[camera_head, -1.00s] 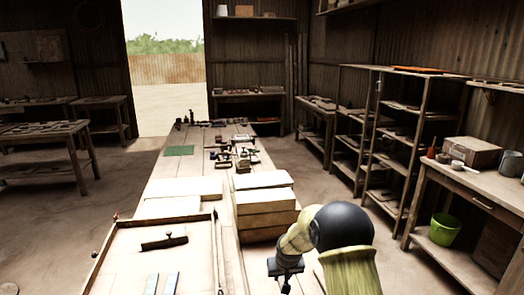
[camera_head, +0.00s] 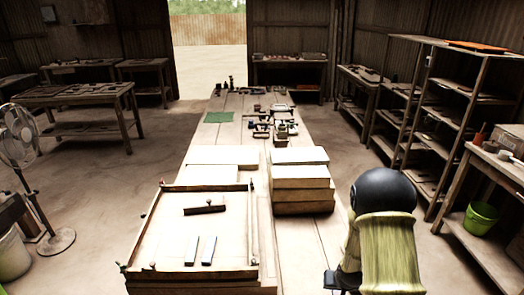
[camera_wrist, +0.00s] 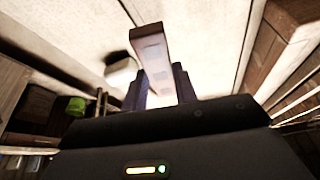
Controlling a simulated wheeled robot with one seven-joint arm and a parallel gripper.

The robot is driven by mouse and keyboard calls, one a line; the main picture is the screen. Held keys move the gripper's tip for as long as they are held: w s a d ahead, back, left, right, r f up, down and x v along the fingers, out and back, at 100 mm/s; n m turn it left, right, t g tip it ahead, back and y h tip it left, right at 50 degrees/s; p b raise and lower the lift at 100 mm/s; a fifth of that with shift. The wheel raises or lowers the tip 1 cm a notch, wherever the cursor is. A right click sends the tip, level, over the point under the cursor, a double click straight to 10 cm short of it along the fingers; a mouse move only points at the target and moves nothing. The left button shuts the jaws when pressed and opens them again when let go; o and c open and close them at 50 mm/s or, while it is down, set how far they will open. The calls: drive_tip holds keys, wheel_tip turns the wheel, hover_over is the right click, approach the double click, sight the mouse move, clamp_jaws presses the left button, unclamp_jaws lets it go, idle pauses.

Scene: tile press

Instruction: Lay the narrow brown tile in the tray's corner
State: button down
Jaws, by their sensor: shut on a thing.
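My gripper (camera_wrist: 160,88) is shut on a long narrow tile (camera_wrist: 150,58), brown at its end and paler along its lit face. The tile sticks out well past the fingers. In the head view my gripper is mostly hidden behind my arm at the lower right, and the held tile cannot be made out there. The shallow wooden tray (camera_head: 139,226) lies on the long table, left of my arm. Inside it are a dark brown bar (camera_head: 205,210) and two narrow grey tiles (camera_head: 191,250), (camera_head: 208,251), side by side near the front rim.
Stacked pale blocks (camera_head: 302,183) stand right of the tray, between it and my arm. Pale slabs (camera_head: 222,156) lie behind the tray. Small tools (camera_head: 270,128) are farther back. A fan (camera_head: 20,145) stands left; shelves and a green bucket (camera_head: 480,217) are right.

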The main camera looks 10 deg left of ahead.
drive_tip(key=p+v, duration=1.2)
drive_tip(key=p, duration=0.4)
drive_tip(key=shift+r+p, duration=0.3)
drive_tip(key=shift+w, duration=0.2)
drive_tip(key=shift+a, duration=0.1)
